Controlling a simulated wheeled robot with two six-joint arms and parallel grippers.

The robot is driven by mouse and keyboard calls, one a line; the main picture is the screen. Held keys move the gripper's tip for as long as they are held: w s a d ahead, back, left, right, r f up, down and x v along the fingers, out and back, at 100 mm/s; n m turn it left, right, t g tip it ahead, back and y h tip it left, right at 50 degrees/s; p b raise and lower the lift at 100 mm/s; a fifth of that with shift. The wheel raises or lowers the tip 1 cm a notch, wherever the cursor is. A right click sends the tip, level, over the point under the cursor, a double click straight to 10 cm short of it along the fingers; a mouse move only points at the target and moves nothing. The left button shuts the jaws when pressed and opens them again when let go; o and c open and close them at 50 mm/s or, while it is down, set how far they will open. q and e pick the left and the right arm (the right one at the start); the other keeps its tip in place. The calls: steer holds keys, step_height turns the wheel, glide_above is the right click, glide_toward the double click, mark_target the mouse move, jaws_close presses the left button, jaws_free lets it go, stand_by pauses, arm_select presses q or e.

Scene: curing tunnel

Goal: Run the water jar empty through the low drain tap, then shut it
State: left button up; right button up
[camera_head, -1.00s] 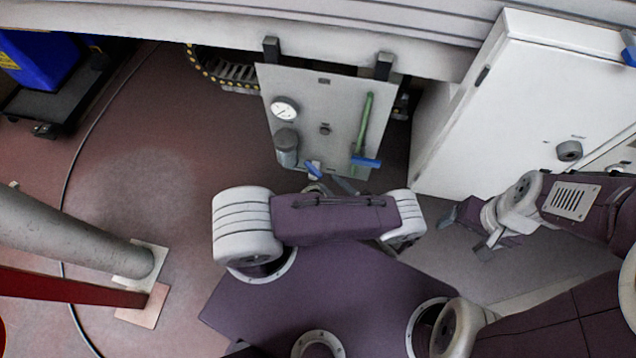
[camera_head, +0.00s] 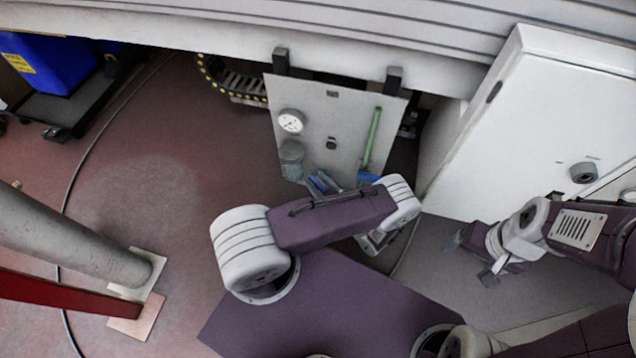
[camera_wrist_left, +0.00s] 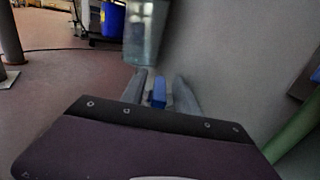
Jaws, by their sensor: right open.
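The water jar (camera_head: 291,158) is a grey, see-through cylinder low on the upright panel, under the gauge. It also shows at the top of the left wrist view (camera_wrist_left: 145,35); its water level cannot be told. The drain tap's blue handle (camera_wrist_left: 158,92) is below the jar, between the fingers of my left gripper (camera_wrist_left: 160,92). These fingers look apart, one on each side of the handle; I cannot tell whether either touches it. In the head view my left gripper (camera_head: 326,184) is partly hidden by my arm. My right gripper (camera_head: 470,260) is open and empty, away from the panel.
The light grey panel (camera_head: 345,120) carries a round gauge (camera_head: 291,121), a small knob (camera_head: 331,143) and a green tube (camera_head: 373,138) with another blue handle (camera_head: 368,178). A white cabinet (camera_head: 530,130) stands to the right. Floor to the left is open, with a thin cable.

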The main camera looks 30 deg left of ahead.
arm_select(q)
jaws_close()
steer(key=n+g+b, duration=0.1)
steer(key=g+b, duration=0.1)
steer(key=f+n+g+y+b, duration=0.1)
steer(key=n+g+b, duration=0.1)
steer(key=b, duration=0.1)
steer(key=shift+g, duration=0.4)
steer(key=shift+r+n+g+b, duration=0.35)
steer(key=shift+n+g+b, duration=0.25)
steer(key=shift+g, duration=0.4)
steer(key=shift+r, duration=0.15)
jaws_free()
steer(key=shift+d+p, duration=0.3)
steer(key=shift+p, duration=0.05)
steer(key=d, duration=0.8)
steer(key=shift+d+p, duration=0.3)
steer(key=shift+p, duration=0.15)
